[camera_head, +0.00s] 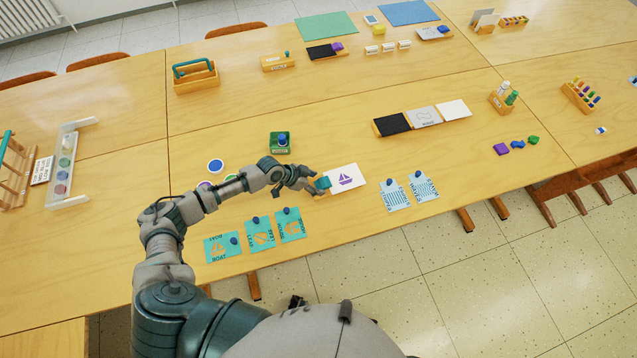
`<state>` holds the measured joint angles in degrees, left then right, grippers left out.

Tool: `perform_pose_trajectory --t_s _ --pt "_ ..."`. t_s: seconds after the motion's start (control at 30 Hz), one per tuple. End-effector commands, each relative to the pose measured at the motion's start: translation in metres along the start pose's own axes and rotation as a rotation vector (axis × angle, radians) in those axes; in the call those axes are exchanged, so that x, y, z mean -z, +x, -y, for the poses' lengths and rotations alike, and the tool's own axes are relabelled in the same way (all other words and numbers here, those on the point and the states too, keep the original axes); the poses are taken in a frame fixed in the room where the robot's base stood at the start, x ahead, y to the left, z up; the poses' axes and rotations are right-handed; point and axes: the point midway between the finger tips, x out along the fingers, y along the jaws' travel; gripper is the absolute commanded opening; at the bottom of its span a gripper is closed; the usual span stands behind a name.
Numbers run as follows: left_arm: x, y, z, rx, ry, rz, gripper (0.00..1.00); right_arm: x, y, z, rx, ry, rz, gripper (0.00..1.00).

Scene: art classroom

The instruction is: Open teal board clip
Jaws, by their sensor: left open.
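The teal board clip (322,183) sits at the left edge of a white board with a purple sailboat print (345,178), on the wooden table. My left gripper (312,187) is open, with its fingertips right beside the clip. Whether the fingers touch the clip cannot be told, and the gripper partly hides the area to its left. Whether the clip itself is open or shut is too small to tell. My right gripper is not in view.
Teal stencil cards (260,235) with dark blue knobs lie in front of my left arm. Light blue cards (409,192) lie right of the sailboat board. A green stamp block (281,143) stands behind my wrist.

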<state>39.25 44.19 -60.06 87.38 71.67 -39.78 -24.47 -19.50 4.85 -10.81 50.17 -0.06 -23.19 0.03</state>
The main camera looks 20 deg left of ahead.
Motion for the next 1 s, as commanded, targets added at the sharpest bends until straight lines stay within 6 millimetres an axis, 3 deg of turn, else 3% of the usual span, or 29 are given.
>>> perform_pose_trajectory --t_s 0.2,0.43,0.6,1.0 --pt "0.001 -0.049 0.0 0.004 0.005 0.001 0.71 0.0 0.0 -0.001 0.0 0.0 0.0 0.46" --pt "0.003 -0.09 -0.001 0.004 0.004 0.003 0.71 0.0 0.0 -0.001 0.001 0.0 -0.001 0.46" --pt "0.003 -0.102 -0.002 0.001 0.004 0.003 0.71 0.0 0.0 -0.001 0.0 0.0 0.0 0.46" --pt "0.003 -0.103 -0.002 0.001 0.003 0.002 0.71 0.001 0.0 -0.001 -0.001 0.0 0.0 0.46"
